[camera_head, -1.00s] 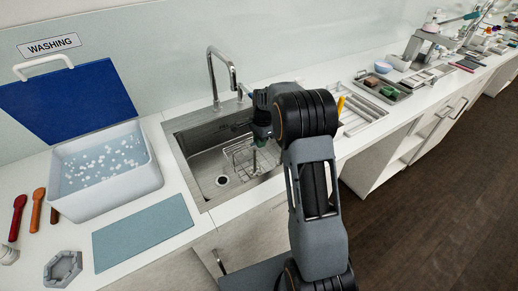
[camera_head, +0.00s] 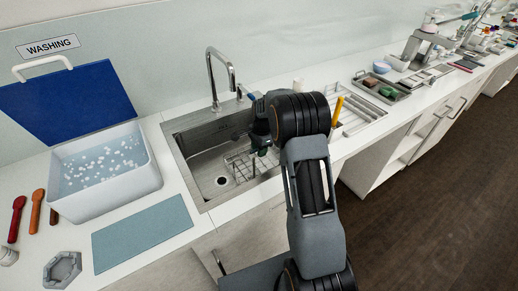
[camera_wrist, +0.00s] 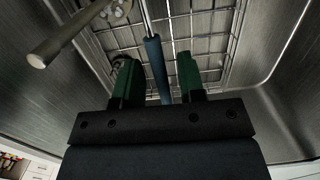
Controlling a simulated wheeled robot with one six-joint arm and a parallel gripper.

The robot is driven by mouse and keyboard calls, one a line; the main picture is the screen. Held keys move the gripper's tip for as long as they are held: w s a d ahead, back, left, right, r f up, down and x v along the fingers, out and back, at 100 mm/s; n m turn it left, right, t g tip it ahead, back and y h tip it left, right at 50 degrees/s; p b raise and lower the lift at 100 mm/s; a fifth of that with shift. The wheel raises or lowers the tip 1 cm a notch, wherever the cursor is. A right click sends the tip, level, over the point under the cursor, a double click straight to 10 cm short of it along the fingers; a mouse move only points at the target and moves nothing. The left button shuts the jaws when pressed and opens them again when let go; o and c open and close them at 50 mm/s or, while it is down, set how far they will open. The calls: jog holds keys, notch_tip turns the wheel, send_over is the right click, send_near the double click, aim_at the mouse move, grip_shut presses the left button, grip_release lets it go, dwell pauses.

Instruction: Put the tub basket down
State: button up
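The tub basket (camera_head: 238,168) is a wire basket inside the steel sink (camera_head: 180,150). It sits low in the basin beside the drain (camera_head: 221,181); my arm hides part of it. In the wrist view the basket's wire grid (camera_wrist: 205,45) lies beyond the fingers, with its blue upright handle (camera_wrist: 156,58) between them. My gripper (camera_wrist: 157,75) has green fingers, which stand apart with a gap visible on both sides of the handle. In the head view my gripper (camera_head: 258,150) is over the basket, partly hidden by my wrist.
The faucet (camera_head: 214,75) rises behind the sink. To the left are a white tub of water (camera_head: 105,180) with a raised blue lid (camera_head: 65,100) and a blue-grey mat (camera_head: 143,225). A drying rack (camera_head: 365,108) stands right of the sink.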

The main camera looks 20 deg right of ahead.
jog(key=s+a+r+n, duration=0.1)
jog(key=s+r+n, duration=0.1)
jog(key=r, duration=0.6)
jog(key=s+a+r+n, duration=0.1)
jog(key=s+r, duration=0.2)
jog(key=r, duration=0.5)
jog(key=s+a+n+t, duration=0.2)
jog(key=s+n, duration=0.4)
jog(key=s, duration=0.4)
jog(key=s+a+n+t+h, duration=0.1)
jog(key=s+a+n, duration=0.2)
jog(key=s+n, duration=0.4)
jog(key=s, duration=0.3)
jog(key=shift+s+t, duration=0.35)
jog(key=shift+t, duration=0.05)
jog(key=shift+r, duration=0.2)
jog(key=shift+r+p, duration=0.3)
jog(key=shift+r, duration=0.05)
